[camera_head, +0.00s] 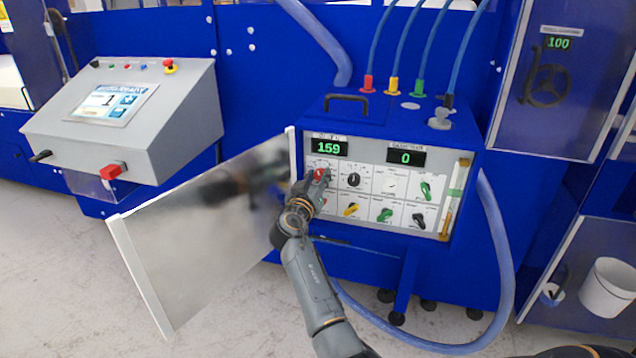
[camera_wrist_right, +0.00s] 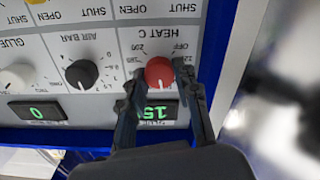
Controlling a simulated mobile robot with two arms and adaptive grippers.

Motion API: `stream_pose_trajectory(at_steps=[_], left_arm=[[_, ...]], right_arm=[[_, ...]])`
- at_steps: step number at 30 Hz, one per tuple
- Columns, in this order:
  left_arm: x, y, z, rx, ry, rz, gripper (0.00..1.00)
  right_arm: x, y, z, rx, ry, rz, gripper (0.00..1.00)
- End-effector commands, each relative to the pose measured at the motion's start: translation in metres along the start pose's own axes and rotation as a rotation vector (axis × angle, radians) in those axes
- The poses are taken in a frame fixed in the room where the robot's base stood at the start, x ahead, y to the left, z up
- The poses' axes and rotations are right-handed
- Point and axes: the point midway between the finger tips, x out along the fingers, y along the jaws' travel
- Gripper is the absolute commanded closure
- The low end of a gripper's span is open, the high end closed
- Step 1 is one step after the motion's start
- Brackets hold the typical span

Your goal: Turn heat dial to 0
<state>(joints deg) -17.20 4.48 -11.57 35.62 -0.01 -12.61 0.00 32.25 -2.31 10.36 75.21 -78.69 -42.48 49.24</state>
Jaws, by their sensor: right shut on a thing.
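The red heat dial (camera_wrist_right: 159,72) sits under a "HEAT C" label that appears upside down in the right wrist view. In the head view the dial (camera_head: 319,174) is at the upper left of the blue machine's grey panel, partly covered by my gripper. My right gripper (camera_wrist_right: 157,82) has one finger on each side of the dial and is shut on it. In the head view the gripper (camera_head: 317,181) reaches the panel from below. The green display (camera_head: 329,148) above the dial reads 159. My left gripper is not in view.
A second display (camera_head: 405,158) reads 0. A black knob (camera_wrist_right: 81,73) sits beside the heat dial. An open reflective door (camera_head: 200,235) stands left of my right arm. A control box with a screen (camera_head: 108,103) is at the left. A blue hose (camera_head: 505,260) hangs at the right.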

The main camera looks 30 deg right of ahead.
Motion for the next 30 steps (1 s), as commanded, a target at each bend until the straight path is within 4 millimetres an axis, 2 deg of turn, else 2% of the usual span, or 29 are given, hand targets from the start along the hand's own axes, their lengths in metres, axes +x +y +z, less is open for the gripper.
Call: stream_pose_trajectory(at_steps=[5, 14, 30], left_arm=[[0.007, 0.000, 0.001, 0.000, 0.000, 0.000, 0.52], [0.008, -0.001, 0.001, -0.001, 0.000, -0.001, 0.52], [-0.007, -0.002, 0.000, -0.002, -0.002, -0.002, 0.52]], right_arm=[[0.001, 0.000, -0.001, -0.168, 0.004, 0.001, 1.00], [0.001, 0.000, -0.002, -0.454, 0.004, 0.002, 1.00], [0.001, -0.001, -0.003, -0.969, 0.004, 0.003, 1.00]])
